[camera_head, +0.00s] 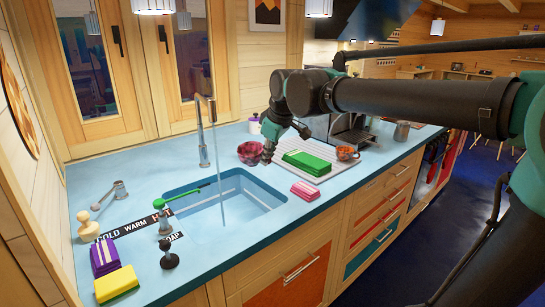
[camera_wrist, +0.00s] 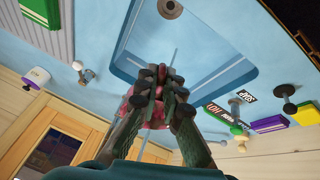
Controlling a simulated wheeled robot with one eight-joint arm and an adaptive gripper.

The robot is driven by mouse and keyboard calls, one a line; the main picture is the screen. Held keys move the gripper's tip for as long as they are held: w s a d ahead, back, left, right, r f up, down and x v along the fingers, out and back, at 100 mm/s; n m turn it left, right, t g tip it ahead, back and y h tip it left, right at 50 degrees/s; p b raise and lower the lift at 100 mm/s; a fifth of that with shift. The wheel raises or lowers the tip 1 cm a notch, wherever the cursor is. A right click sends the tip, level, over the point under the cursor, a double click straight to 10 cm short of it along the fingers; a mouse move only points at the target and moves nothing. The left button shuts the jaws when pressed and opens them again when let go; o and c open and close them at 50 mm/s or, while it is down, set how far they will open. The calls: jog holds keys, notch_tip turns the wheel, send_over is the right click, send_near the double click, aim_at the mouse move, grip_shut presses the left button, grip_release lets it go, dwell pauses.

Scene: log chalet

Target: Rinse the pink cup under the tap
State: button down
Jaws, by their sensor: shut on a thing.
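My gripper (camera_head: 266,152) is shut on the pink cup (camera_head: 250,153), which has a darker red pattern. It holds the cup behind the sink's far right edge, to the right of the tap. In the wrist view the fingers (camera_wrist: 156,95) cover much of the pink cup (camera_wrist: 132,93), so its tilt is hard to tell. The tap (camera_head: 203,130) stands behind the sink (camera_head: 232,187), and a thin water stream (camera_head: 219,185) falls from it into the basin. The cup is apart from the stream in the head view. A green-handled lever (camera_head: 185,196) stands by the COLD, WARM, HOT strip (camera_head: 137,223).
A drying mat (camera_head: 315,168) bears a green block (camera_head: 307,161) and an orange cup (camera_head: 347,153). Purple (camera_head: 104,256) and yellow (camera_head: 116,285) blocks and a black knob (camera_head: 169,256) stand at the front left.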

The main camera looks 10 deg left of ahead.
jog(key=w+a+f, duration=0.2)
jog(key=w+a, duration=0.1)
jog(key=a, duration=0.8)
jog(key=shift+w+f, duration=0.15)
jog(key=shift+w, duration=0.15)
jog(key=shift+a, duration=0.1)
dwell(0.4)
jog(key=shift+w, duration=0.1)
jog(key=shift+w+d, duration=0.2)
jog(key=shift+w, duration=0.3)
jog(key=shift+s, duration=0.15)
jog(key=shift+s+a, duration=0.2)
jog(key=shift+s, duration=0.25)
jog(key=shift+w+d, duration=0.1)
jog(key=shift+w, duration=0.15)
jog(key=shift+w+d, duration=0.1)
jog(key=shift+w, duration=0.25)
